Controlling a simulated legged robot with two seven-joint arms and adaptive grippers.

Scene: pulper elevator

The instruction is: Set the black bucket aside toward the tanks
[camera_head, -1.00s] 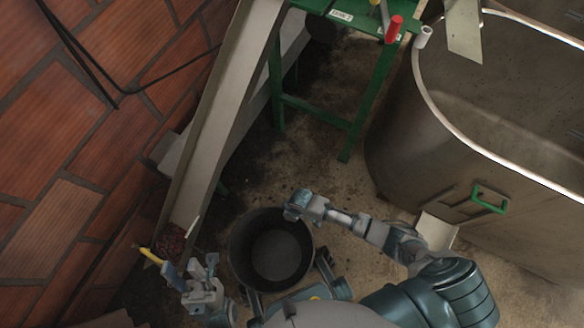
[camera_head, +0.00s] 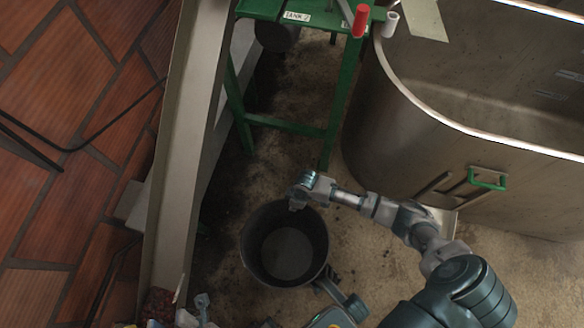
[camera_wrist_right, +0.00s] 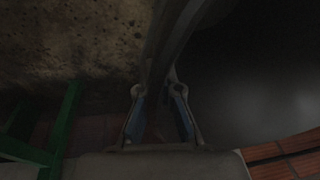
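The black bucket (camera_head: 262,268) is open at the top and looks empty, in the lower middle of the head view. I cannot tell whether it touches the floor. My right gripper (camera_head: 306,192) is at its far rim. In the right wrist view, the bucket's rim (camera_wrist_right: 172,38) passes between the two fingers (camera_wrist_right: 159,92), which are shut on it. The bucket's dark inside fills the right of that view. My left gripper (camera_head: 194,314) shows only partly at the bottom edge, left of the bucket; its fingers are too cut off to judge. The large metal tank (camera_head: 420,125) stands at upper right.
A green table (camera_head: 334,110) labelled "TANK 2" stands behind the bucket, with a red-handled object (camera_head: 361,20) on it. Bare floor (camera_head: 375,180) lies between bucket and tank.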

